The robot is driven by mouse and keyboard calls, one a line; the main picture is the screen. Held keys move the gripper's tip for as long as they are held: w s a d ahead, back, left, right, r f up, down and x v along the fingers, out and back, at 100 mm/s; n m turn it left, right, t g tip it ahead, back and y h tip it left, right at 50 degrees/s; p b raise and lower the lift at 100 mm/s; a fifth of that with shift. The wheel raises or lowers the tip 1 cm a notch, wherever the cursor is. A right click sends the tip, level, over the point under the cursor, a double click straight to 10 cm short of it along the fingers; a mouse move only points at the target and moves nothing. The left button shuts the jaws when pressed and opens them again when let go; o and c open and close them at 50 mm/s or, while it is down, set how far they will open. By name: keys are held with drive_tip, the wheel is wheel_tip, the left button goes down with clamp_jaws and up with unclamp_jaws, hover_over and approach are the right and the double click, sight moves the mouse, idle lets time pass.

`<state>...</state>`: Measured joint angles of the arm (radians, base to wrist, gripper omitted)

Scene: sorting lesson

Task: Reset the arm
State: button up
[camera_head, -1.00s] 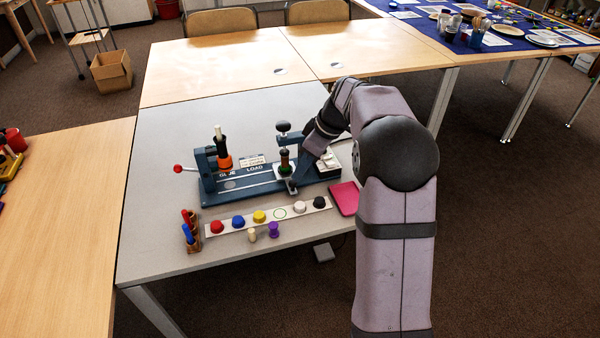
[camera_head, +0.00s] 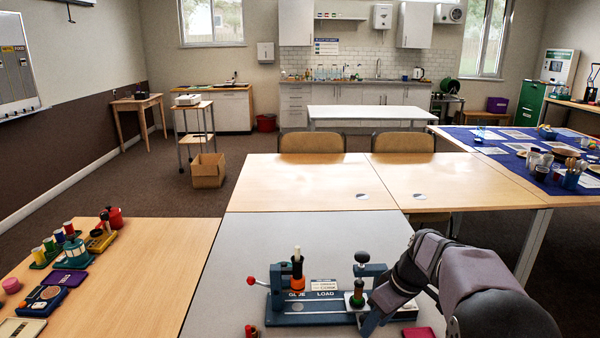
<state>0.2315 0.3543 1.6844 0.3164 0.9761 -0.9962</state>
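My arm (camera_head: 455,275) enters from the lower right and reaches left over the grey table (camera_head: 235,262). Its end is bent down beside the blue press fixture (camera_head: 312,306), near the fixture's right side. The fixture is marked GLUE and LOAD. An orange and black piece (camera_head: 297,270) stands upright at its GLUE side.
A pink pad (camera_head: 418,332) lies at the bottom edge, right of the fixture. A wooden table (camera_head: 150,262) on the left carries several coloured items. Bare wooden tables (camera_head: 300,182) stand behind. A blue-covered table (camera_head: 500,147) with supplies is at the right.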

drive_tip(key=s+a+f+m+g+h, duration=0.1)
drive_tip(key=s+a+f+m, duration=0.2)
drive_tip(key=s, duration=0.9)
drive_tip(key=s+a+f+m+g+h, duration=0.15)
drive_tip(key=s+f+m, duration=0.3)
drive_tip(key=s, duration=0.75)
wheel_tip(320, 180, up, 16)
drive_tip(key=p, duration=1.6)
drive_tip(key=shift+d, duration=0.15)
